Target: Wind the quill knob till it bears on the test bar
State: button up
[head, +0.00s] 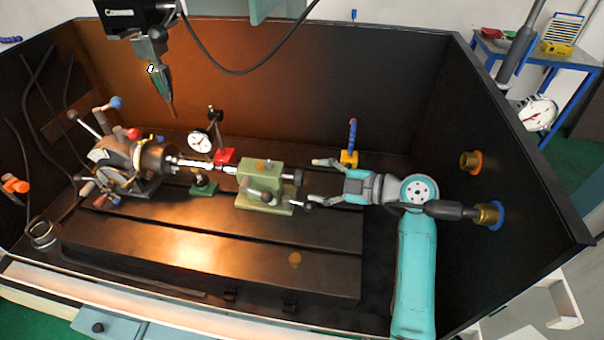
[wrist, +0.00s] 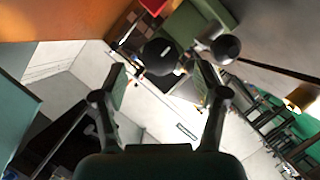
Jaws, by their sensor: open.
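The green tailstock (head: 265,186) stands on the bed in the head view. Its black quill knob (head: 298,177) is at its right end and shows as a dark round knob (wrist: 160,56) in the wrist view. The bright test bar (head: 192,164) reaches right from the chuck (head: 155,158) towards the tailstock's quill; I cannot tell whether they touch. My gripper (head: 317,180) is open and empty, right of the knob, with its fingers pointing at it. In the wrist view the knob lies just beyond and between my fingertips (wrist: 159,76).
A lever with a dark ball end (wrist: 225,48) sits beside the knob, close to one finger. A dial gauge (head: 200,141) on a red base and a blue nozzle on a yellow block (head: 349,157) stand behind. The enclosure's right wall (head: 500,190) is beyond my arm. The front bed is clear.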

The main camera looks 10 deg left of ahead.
aim_at(301, 178)
jog(key=shift+x, duration=2.5)
jog(key=c, duration=1.1)
